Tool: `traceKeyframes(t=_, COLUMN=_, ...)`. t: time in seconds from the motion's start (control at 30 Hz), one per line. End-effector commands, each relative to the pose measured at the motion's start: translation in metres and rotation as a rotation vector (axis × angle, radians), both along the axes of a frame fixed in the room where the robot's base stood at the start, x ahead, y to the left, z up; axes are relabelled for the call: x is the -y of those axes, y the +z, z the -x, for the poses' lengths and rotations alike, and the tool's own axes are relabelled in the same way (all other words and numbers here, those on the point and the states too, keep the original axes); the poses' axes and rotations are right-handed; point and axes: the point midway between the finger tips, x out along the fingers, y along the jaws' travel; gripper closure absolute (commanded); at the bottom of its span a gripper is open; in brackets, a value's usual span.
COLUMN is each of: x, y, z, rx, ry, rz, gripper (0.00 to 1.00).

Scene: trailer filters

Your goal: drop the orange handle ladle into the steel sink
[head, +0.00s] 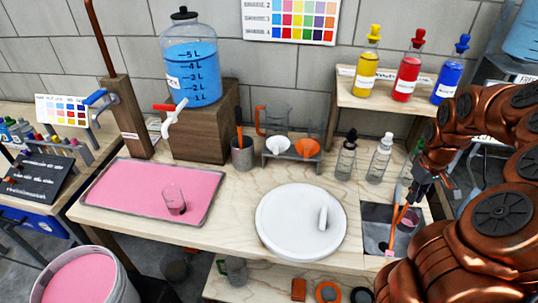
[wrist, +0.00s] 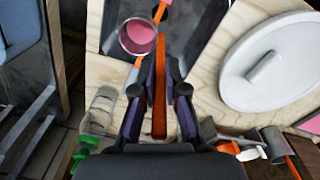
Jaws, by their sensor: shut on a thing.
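My gripper (head: 428,180) is shut on the orange handle ladle, seen by its orange handle (wrist: 159,105) between the fingers in the wrist view. The gripper is above the steel sink (head: 376,214), a dark square basin at the right end of the bench, which also shows in the wrist view (wrist: 205,20). A round clear cup shape with pink inside (wrist: 138,37) shows just beyond the fingertips; I cannot tell whether it is the ladle's bowl. An orange strip with a pink end (head: 389,248) shows over the sink's front edge. My fingers hide part of the handle.
A white round lid (head: 295,222) lies left of the sink. Clear dropper bottles (head: 379,160) stand behind it. A pink tray (head: 135,198) with a small glass lies farther left. A shelf (head: 385,100) holds yellow, red and blue bottles above.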

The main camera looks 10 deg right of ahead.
Motion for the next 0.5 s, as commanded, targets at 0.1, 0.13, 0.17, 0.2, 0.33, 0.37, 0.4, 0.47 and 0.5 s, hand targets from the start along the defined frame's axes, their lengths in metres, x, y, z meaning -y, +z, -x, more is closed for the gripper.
traceKeyframes(t=0.1, x=0.0, y=-0.0052, z=0.0, rx=0.0, ry=0.001, rz=0.0, gripper=1.0)
traceKeyframes(t=0.13, x=0.0, y=-0.0056, z=0.0, rx=0.0, ry=0.001, rz=0.0, gripper=1.0)
traceKeyframes(t=0.17, x=-0.0001, y=-0.0057, z=-0.0001, rx=0.0, ry=0.001, rz=0.0, gripper=1.0)
traceKeyframes(t=0.2, x=0.0, y=-0.0057, z=-0.0002, rx=0.001, ry=0.001, rz=0.0, gripper=1.0)
traceKeyframes(t=0.33, x=-0.0001, y=-0.0055, z=-0.0002, rx=0.001, ry=0.001, rz=0.0, gripper=1.0)
traceKeyframes(t=0.37, x=-0.0001, y=-0.0055, z=-0.0002, rx=0.001, ry=0.001, rz=0.0, gripper=0.86)
traceKeyframes(t=0.4, x=-0.0002, y=-0.0055, z=-0.0003, rx=0.001, ry=0.001, rz=0.0, gripper=0.82)
traceKeyframes(t=0.47, x=-0.0002, y=-0.0055, z=-0.0003, rx=0.001, ry=0.001, rz=0.0, gripper=0.76)
traceKeyframes(t=0.5, x=-0.0002, y=-0.0055, z=-0.0003, rx=0.001, ry=0.001, rz=0.0, gripper=0.72)
